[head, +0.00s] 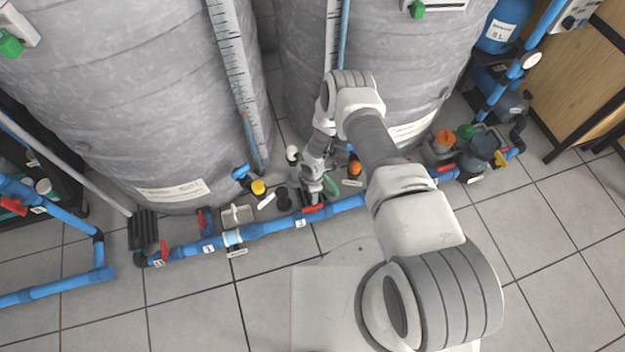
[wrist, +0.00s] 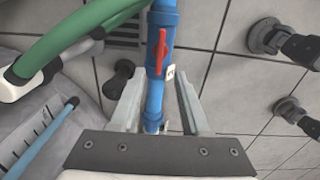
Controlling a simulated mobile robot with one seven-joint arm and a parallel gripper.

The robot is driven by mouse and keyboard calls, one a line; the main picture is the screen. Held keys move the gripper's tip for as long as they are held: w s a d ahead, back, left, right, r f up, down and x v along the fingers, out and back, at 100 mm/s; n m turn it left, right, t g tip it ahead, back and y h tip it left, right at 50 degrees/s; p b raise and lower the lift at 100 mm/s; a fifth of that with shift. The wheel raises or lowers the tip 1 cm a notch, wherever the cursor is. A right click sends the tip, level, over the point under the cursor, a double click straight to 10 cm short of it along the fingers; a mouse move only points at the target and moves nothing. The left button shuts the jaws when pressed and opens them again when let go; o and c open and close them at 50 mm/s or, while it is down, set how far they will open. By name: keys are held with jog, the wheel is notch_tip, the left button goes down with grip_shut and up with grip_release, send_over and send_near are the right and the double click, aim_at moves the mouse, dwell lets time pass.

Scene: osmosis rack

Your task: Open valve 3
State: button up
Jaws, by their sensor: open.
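A blue pipe (head: 272,226) runs low in front of the tanks and carries several red valve handles. One red handle (head: 313,208) is by my gripper (head: 316,188). In the wrist view this red handle (wrist: 161,52) lies roughly along the blue pipe (wrist: 153,100), with a small white tag (wrist: 171,72) beside it. The handle appears just beyond the fingertips; I cannot tell if anything touches.
Large grey tanks (head: 130,110) stand close behind the pipe. A green hose (wrist: 80,38) curves past the upper left of the wrist view. Other red handles (head: 165,250) sit along the pipe to the left. Tiled floor (head: 190,310) in front is clear.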

notch_tip(320, 180, up, 8)
jog(key=p, duration=0.2)
dwell(0.5)
